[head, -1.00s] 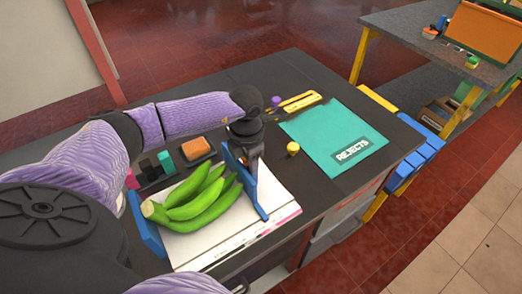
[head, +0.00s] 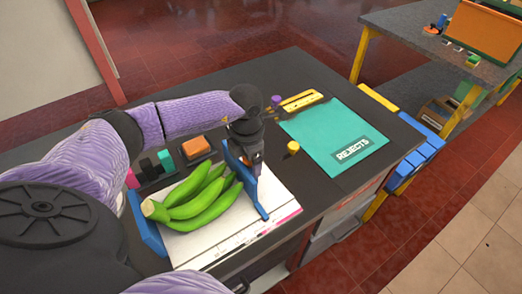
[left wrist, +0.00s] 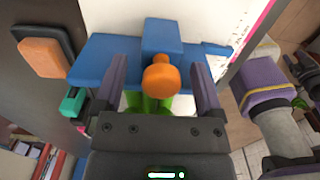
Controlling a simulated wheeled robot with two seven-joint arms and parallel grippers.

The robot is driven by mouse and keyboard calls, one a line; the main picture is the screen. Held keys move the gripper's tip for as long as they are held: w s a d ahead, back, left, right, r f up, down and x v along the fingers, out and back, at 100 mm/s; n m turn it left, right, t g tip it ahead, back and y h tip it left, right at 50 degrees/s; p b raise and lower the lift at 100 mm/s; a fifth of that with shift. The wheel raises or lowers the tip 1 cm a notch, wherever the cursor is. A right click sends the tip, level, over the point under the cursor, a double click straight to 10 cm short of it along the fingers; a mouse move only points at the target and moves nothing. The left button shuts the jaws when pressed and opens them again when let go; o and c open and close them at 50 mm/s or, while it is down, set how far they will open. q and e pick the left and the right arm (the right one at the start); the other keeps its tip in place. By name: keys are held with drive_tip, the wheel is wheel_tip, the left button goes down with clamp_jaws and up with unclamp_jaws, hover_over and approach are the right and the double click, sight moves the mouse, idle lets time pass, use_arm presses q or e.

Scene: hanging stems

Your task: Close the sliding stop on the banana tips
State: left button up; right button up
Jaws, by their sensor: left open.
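The bunch of green bananas (head: 195,200) lies on a white board (head: 270,222) between two blue stops. The sliding stop (head: 245,180) stands upright along the tips on the right. The other blue stop (head: 146,225) is at the stem end. In the left wrist view the sliding stop (left wrist: 100,58) carries a blue block with an orange knob (left wrist: 160,78). My left gripper (left wrist: 160,72) is open, with a finger on each side of the knob. In the head view my left gripper (head: 256,170) is over the sliding stop. Most of the bananas are hidden in the wrist view.
An orange-topped block (head: 196,148) and small dark and green blocks (head: 165,162) stand behind the bananas. A teal REJECTS mat (head: 330,130), a yellow cylinder (head: 293,147) and a yellow bar (head: 302,100) lie to the right. The table's front edge is close to the board.

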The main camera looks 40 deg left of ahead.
use_arm(q)
wheel_tip(320, 180, up, 8)
drive_tip(key=p, duration=0.6)
drive_tip(key=shift+r+p, duration=0.1)
drive_tip(key=shift+p, duration=0.25)
